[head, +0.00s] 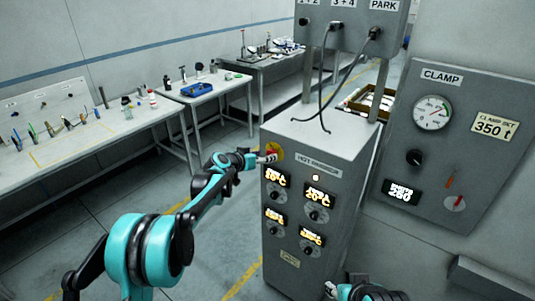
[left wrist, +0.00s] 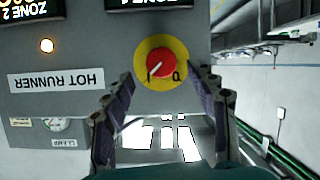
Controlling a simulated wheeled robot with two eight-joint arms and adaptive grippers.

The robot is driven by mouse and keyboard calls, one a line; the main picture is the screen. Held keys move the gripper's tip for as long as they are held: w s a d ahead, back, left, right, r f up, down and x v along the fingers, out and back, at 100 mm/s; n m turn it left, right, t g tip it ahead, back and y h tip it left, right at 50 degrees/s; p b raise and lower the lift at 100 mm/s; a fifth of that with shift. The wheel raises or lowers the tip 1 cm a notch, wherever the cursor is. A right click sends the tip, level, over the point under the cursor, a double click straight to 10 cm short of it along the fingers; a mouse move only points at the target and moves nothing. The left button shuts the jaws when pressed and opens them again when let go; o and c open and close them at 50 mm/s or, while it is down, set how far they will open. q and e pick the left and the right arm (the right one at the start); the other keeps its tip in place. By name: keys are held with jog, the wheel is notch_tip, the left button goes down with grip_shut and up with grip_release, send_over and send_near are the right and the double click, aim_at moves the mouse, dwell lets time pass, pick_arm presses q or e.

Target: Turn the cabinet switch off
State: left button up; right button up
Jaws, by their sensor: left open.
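The cabinet switch is a red knob (left wrist: 162,62) on a yellow disc, on the front of the grey HOT RUNNER cabinet (head: 325,145). In the left wrist view, which is upside down, the white mark on the knob points down-left, towards the I; the O is at lower right. In the head view the yellow disc (head: 276,150) is partly hidden by my left gripper (head: 267,158). My left gripper is open, its fingers on either side of the knob, with no clear contact. My right gripper (head: 340,289) is at the bottom edge, mostly cut off.
Zone displays with small knobs (head: 316,215) sit below the switch. A lamp (left wrist: 46,45) glows orange. A CLAMP panel (head: 460,140) stands at right. Cables hang above the cabinet from an overhead box (head: 350,30). Benches (head: 90,135) line the left wall, with open floor before them.

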aim_at(269, 154)
pick_arm(q)
jog(key=shift+x, duration=2.05)
jog(key=c, duration=1.2)
jog(key=shift+o, duration=0.2)
